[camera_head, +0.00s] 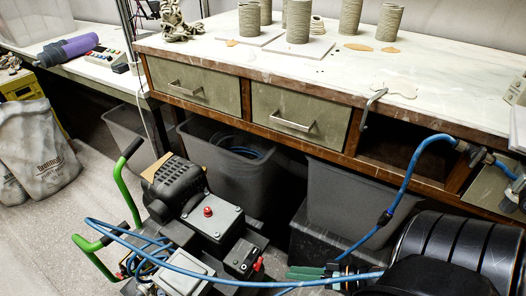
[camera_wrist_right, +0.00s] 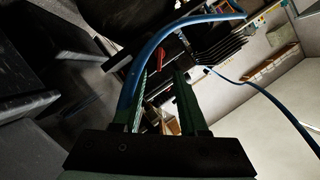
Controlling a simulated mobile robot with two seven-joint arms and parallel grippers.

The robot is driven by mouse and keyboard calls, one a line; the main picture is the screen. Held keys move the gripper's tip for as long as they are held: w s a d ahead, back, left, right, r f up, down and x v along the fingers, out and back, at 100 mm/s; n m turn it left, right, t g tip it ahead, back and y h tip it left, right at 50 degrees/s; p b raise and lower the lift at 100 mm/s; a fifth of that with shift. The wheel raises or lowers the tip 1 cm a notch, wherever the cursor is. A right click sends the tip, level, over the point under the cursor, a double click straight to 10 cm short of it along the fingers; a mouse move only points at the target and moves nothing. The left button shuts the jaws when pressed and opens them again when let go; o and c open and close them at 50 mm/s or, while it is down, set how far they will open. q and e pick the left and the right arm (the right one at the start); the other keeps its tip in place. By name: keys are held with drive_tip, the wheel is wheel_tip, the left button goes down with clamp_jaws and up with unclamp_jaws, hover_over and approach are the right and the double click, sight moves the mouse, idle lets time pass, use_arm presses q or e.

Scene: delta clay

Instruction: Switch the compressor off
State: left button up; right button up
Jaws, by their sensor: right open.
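The compressor (camera_head: 182,192) stands on the floor in the head view, with a dark motor and green handles. A grey box on it carries a red button (camera_head: 208,211). A smaller dark box (camera_head: 243,258) beside it has a red lever (camera_head: 258,264). My right gripper (camera_head: 288,272) comes in from the right, its green fingers just right of the red lever and apart from it. In the right wrist view my right gripper (camera_wrist_right: 160,78) is open, with a red part (camera_wrist_right: 160,58) beyond its fingertips. Nothing shows between the fingers. My left gripper is not in view.
A blue hose (camera_head: 205,268) crosses the compressor's front and passes close to the right gripper; it also shows in the right wrist view (camera_wrist_right: 142,65). Grey bins (camera_head: 228,165) stand under the workbench (camera_head: 225,52), which has drawers and clay pots.

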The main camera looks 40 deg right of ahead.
sight(258, 263)
drive_tip(key=b+x, duration=0.2)
drive_tip(key=x, duration=0.7)
drive_tip(key=shift+w+a+f+b, duration=0.2)
drive_tip(key=shift+w+b, duration=0.1)
drive_tip(key=shift+b, duration=0.05)
clamp_jaws()
